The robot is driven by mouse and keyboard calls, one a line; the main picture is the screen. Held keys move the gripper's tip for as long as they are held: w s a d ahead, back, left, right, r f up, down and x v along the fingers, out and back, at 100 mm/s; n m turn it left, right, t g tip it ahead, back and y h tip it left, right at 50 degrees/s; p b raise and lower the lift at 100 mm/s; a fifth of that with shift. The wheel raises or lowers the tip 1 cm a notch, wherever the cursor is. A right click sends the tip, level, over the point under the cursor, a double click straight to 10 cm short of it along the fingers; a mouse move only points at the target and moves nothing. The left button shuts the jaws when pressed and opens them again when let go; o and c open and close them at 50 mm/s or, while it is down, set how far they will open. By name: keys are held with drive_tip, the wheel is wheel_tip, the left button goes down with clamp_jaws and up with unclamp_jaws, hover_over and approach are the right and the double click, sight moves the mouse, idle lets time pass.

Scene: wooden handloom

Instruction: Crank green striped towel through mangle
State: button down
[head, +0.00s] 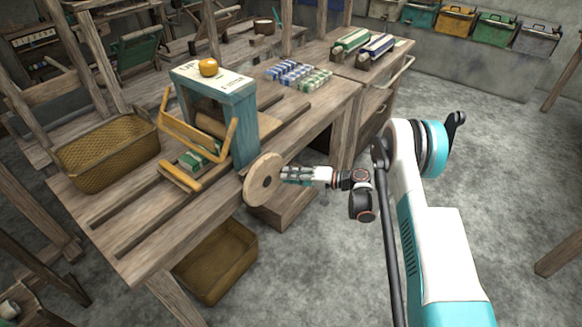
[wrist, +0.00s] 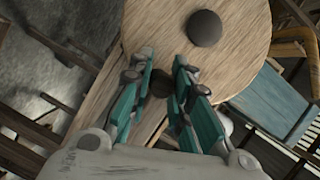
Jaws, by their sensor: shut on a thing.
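The mangle (head: 243,118) has a teal frame, a pale top with an orange knob (head: 208,67), and a wooden roller (head: 212,125). A green and white cloth (head: 194,160), seemingly the towel, lies low at the roller's front, partly hidden by a yellow frame (head: 185,178). The round wooden crank wheel (head: 262,181) is on the mangle's right side. My gripper (head: 286,175) is at the wheel's face. In the wrist view, my gripper's fingers (wrist: 163,62) are around a dark knob (wrist: 159,86) near the wheel's rim, shut on it. The dark hub (wrist: 204,28) shows beyond.
A wicker basket (head: 107,155) stands on the bench left of the mangle. Small blue and green rolls (head: 290,73) lie behind it. Two striped rolls (head: 350,42) lie farther back. A bin (head: 218,262) is below the bench. The floor (head: 330,262) at right is open.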

sight(277, 184)
drive_tip(key=shift+s+a+f, duration=0.15)
drive_tip(key=shift+s+f, duration=0.05)
drive_tip(key=shift+f, duration=0.5)
drive_tip(key=shift+s+a+f, duration=0.15)
drive_tip(key=shift+s+f, duration=0.05)
drive_tip(key=shift+f, duration=0.5)
drive_tip(key=shift+s+a+f+m+y, duration=0.25)
drive_tip(key=shift+f+m+y, duration=0.15)
drive_tip(key=shift+f+m, duration=0.15)
drive_tip(key=c, duration=1.5)
unclamp_jaws()
drive_tip(key=shift+o, duration=0.2)
drive_tip(key=shift+r, duration=0.1)
drive_tip(key=v, duration=1.2)
